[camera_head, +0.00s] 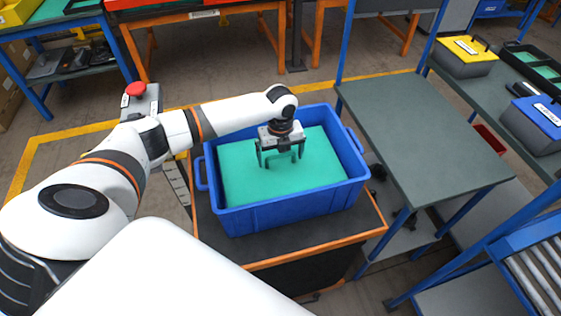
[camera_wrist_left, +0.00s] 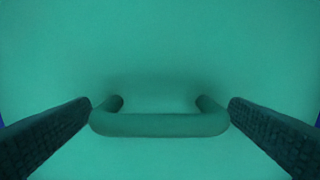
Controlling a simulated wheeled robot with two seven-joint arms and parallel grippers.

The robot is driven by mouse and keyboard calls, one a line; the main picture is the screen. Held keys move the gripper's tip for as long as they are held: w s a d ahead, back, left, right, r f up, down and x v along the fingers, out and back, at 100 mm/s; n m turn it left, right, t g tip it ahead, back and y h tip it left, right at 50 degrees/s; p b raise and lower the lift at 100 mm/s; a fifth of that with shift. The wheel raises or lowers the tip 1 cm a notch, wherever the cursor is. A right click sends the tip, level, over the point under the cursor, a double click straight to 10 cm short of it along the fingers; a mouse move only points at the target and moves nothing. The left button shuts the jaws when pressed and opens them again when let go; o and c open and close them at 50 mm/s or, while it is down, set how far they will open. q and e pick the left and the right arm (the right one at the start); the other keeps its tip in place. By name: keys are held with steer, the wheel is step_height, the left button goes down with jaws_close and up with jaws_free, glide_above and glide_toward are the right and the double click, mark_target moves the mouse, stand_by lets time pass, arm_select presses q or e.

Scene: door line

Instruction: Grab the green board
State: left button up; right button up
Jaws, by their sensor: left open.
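The green board (camera_head: 245,184) lies flat inside a blue crate (camera_head: 292,213). A green handle (camera_head: 281,157) stands up from the board. My left gripper (camera_head: 280,158) is above the board at the handle, with its fingers pointing down. In the left wrist view the board (camera_wrist_left: 160,45) fills the picture. There the handle (camera_wrist_left: 160,124) lies between my two open fingers, with a gap on each side. The gripper is not closed on it. My right gripper is not in view.
The crate stands on a dark-topped cart with orange edges (camera_head: 300,251). A grey-topped table (camera_head: 425,125) with blue legs is close on the right. Yellow-lidded (camera_head: 463,57) and blue-lidded (camera_head: 537,120) boxes sit farther right. A red button (camera_head: 135,89) is on the left.

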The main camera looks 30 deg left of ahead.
arm_select(q)
steer(key=shift+f, duration=0.35)
steer(key=c, duration=1.1)
steer(key=shift+w+r, duration=0.1)
